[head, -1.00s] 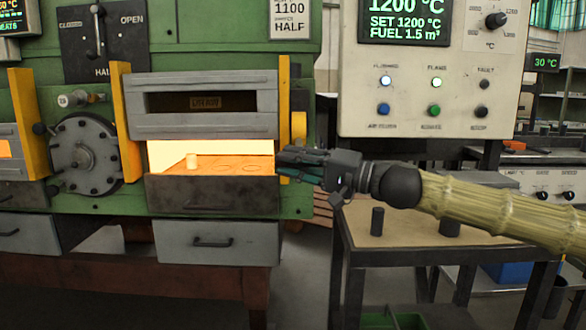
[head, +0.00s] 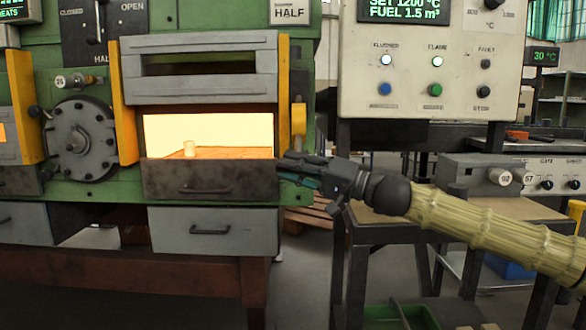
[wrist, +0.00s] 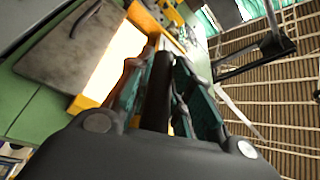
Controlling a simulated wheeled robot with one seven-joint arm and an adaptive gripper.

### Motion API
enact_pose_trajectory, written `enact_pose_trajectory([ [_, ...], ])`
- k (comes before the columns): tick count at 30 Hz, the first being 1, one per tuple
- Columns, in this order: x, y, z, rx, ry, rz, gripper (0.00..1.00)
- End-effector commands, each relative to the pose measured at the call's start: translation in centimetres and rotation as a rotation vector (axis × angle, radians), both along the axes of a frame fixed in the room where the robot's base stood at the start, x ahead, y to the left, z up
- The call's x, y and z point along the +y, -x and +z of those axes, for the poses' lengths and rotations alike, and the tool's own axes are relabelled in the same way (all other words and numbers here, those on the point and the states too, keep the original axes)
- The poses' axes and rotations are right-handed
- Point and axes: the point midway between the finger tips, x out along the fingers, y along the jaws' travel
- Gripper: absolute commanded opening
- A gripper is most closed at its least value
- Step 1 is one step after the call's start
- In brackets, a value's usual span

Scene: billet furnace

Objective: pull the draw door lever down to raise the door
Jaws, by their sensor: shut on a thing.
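The grey draw door (head: 200,88) of the green furnace stands raised, with a wide glowing opening (head: 230,130) below it. My gripper (head: 288,170) is at the right edge of the opening, beside the sill. In the wrist view my gripper (wrist: 160,100) is shut on a dark round bar (wrist: 157,85), which looks like the draw door lever. The lever itself is mostly hidden by my fingers in the head view. The glowing opening also shows in the wrist view (wrist: 110,58), left of my fingers.
A yellow post (head: 283,80) flanks the door on the right. A control panel (head: 420,70) and a dark-framed bench (head: 375,215) stand to the right. Drawers (head: 214,230) sit below.

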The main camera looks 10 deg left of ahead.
Motion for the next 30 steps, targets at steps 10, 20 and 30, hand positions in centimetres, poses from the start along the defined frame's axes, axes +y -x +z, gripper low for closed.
enact_pose_trajectory([
  [10,0.09,-0.57,-0.77,0.001,0.000,-0.001,0.00],
  [20,0.09,-0.68,-0.96,0.003,0.001,-0.003,0.00],
  [30,0.04,-0.58,-0.78,0.001,0.000,-0.001,0.42],
])
